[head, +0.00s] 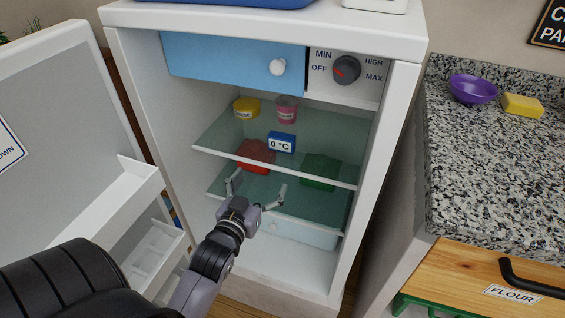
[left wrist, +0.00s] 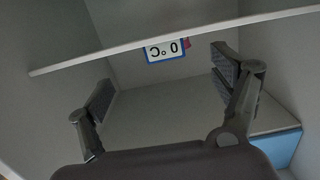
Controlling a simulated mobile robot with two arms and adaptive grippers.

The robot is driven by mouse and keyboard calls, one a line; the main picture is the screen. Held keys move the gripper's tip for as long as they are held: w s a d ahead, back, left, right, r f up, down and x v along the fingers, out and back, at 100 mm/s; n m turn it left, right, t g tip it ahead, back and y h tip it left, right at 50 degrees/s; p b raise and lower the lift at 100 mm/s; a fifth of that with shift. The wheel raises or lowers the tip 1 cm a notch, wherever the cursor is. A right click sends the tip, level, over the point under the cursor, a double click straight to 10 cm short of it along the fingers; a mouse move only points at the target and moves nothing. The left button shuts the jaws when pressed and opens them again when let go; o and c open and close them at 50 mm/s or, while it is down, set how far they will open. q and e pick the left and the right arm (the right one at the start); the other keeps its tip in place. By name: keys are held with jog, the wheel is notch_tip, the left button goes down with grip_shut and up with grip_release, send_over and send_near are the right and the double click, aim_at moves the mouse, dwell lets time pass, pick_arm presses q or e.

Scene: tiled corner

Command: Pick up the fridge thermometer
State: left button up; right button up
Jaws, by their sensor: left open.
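The fridge thermometer (head: 281,142) is a small blue block with a white face reading 0 °C. It stands on the upper glass shelf (head: 225,149) of the open fridge. In the left wrist view the thermometer (left wrist: 165,50) appears upside down beyond the fingers, partly cut off by the shelf edge (left wrist: 170,42). My left gripper (head: 260,185) is open and empty, in front of the shelves and nearer than the thermometer, not touching it. Its spread fingers also show in the left wrist view (left wrist: 162,78). My right gripper is not seen.
A yellow tub (head: 246,108) and a pink cup (head: 287,109) are behind the thermometer. Red (head: 257,153) and green (head: 320,170) items show below the upper shelf. A blue compartment (head: 235,66) hangs above. The open door (head: 60,130) stands left; a counter (head: 490,170) stands right.

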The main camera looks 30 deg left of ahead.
aim_at(280, 140)
pick_arm(q)
jog(key=shift+t, duration=0.5)
jog(key=w+a+r, duration=0.1)
jog(key=w, duration=0.2)
jog(key=w+a+r, duration=0.1)
jog(key=w, duration=0.2)
jog(key=w+a+r+b, duration=0.1)
jog(key=w, duration=0.3)
jog(key=shift+a+r, duration=0.2)
jog(key=shift+x, duration=0.8)
jog(key=w, duration=0.1)
jog(key=w+f+b, duration=0.1)
jog(key=w, duration=0.1)
jog(key=shift+w+f, duration=0.1)
jog(key=shift+w, duration=0.2)
jog(key=shift+w+a, duration=0.2)
jog(key=shift+w, duration=0.25)
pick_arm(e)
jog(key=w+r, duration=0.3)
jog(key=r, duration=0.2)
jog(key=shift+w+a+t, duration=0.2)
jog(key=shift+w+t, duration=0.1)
pick_arm(q)
jog(key=shift+c, duration=0.5)
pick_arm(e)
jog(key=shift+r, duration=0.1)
pick_arm(q)
jog(key=c, duration=1.1)
jog(key=shift+c, duration=0.2)
